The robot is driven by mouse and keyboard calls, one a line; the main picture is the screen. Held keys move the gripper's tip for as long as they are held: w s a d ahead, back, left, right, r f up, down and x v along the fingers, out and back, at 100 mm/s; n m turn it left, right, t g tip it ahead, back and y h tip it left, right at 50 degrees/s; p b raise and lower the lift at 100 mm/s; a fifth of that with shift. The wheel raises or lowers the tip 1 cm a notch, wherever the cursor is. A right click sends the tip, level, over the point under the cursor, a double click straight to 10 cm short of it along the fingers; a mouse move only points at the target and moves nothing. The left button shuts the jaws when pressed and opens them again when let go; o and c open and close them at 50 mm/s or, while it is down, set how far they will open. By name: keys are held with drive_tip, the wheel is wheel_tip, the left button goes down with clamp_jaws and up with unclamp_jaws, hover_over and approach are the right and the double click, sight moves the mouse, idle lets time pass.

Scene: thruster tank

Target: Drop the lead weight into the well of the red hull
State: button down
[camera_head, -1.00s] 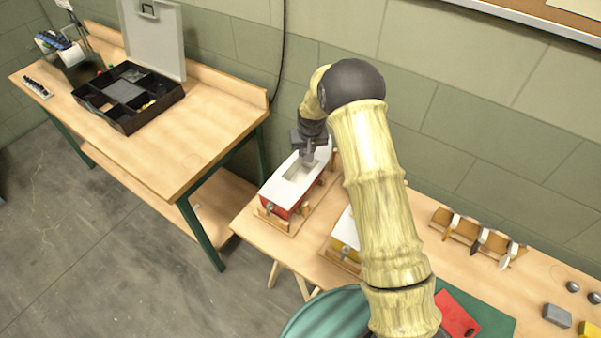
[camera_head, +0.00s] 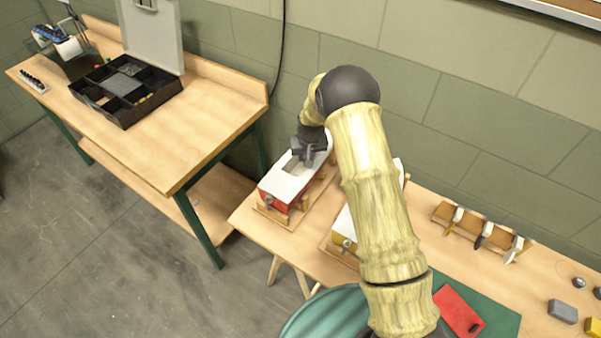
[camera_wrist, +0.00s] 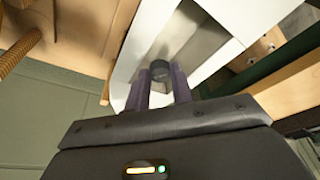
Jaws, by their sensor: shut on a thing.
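The red hull (camera_head: 273,201) sits in a wooden cradle on the workbench, with a white deck and a rectangular well (camera_head: 296,168) open in it. My gripper (camera_head: 305,158) is over the far part of this deck, pointing down at the well. In the wrist view my gripper (camera_wrist: 162,82) is shut on a small dark round piece, the lead weight (camera_wrist: 159,69), between its fingertips. The well's grey inside (camera_wrist: 190,42) shows just beyond the weight. I cannot tell how far the weight is below the well's rim.
A yellow hull (camera_head: 343,238) in a cradle stands right of the red hull, partly behind my arm. A tool rack (camera_head: 482,235), a red board (camera_head: 458,310) and grey blocks (camera_head: 562,311) lie further right. A black tray (camera_head: 127,90) is on the left bench.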

drive_tip(key=c, duration=1.1)
unclamp_jaws()
drive_tip(key=shift+r, duration=0.15)
drive_tip(key=b+v, duration=0.4)
drive_tip(key=v, duration=1.3)
drive_tip(key=shift+r, duration=0.1)
drive_tip(key=s+d, duration=0.4)
drive_tip(key=s, duration=0.5)
drive_tip(key=s+d+m, duration=0.1)
drive_tip(key=s+d, duration=0.3)
drive_tip(key=s, duration=0.4)
drive_tip(key=s+d+m, duration=0.1)
drive_tip(key=s+d, duration=0.3)
drive_tip(key=s, duration=0.5)
drive_tip(key=shift+s+d+f+g+h, duration=0.25)
drive_tip(key=shift+s+f+g+h, duration=0.05)
